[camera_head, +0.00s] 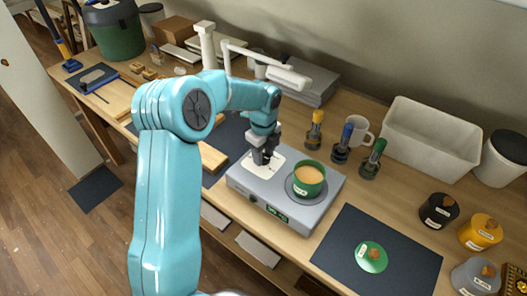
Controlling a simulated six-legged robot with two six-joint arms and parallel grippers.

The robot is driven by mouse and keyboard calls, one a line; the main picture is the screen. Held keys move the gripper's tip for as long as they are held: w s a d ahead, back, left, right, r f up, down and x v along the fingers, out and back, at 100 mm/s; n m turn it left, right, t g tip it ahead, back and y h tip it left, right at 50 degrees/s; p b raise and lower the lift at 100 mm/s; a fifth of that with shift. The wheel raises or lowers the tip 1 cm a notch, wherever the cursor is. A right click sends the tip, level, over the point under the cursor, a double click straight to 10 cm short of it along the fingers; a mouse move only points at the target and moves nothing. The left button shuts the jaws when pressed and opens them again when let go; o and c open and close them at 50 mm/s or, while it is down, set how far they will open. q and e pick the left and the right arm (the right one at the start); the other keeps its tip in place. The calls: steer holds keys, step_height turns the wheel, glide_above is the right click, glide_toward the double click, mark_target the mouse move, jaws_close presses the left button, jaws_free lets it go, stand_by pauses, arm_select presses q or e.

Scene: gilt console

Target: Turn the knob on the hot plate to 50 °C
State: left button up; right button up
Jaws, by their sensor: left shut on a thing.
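The hot plate (240,184) is a grey box on the wooden table, with a small green display (277,213) on its front face. A green pot (309,183) with light brown contents stands on its round plate at the right. A white dial panel (278,162) lies on its left part. My left gripper (262,158) reaches down onto this panel from above and is shut on the knob there, which the fingers mostly hide. The dial marks and the display reading are too small to read. My right gripper is out of view.
A dark mat (345,255) with a green lid (371,257) lies at the right. Several colored-handled tools stand behind the hot plate, near a white mug (357,130) and white bin (430,140). Jars (439,210) stand at far right. A wooden block (212,157) lies left.

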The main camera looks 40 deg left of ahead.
mark_target(264, 157)
arm_select(q)
steer(key=shift+m+p, duration=0.4)
steer(key=shift+m, duration=1.8)
steer(key=o, duration=1.1)
steer(key=shift+c, duration=0.2)
step_height(264, 157, up, 16)
steer(key=shift+r, duration=0.2)
steer(key=shift+s, duration=0.15)
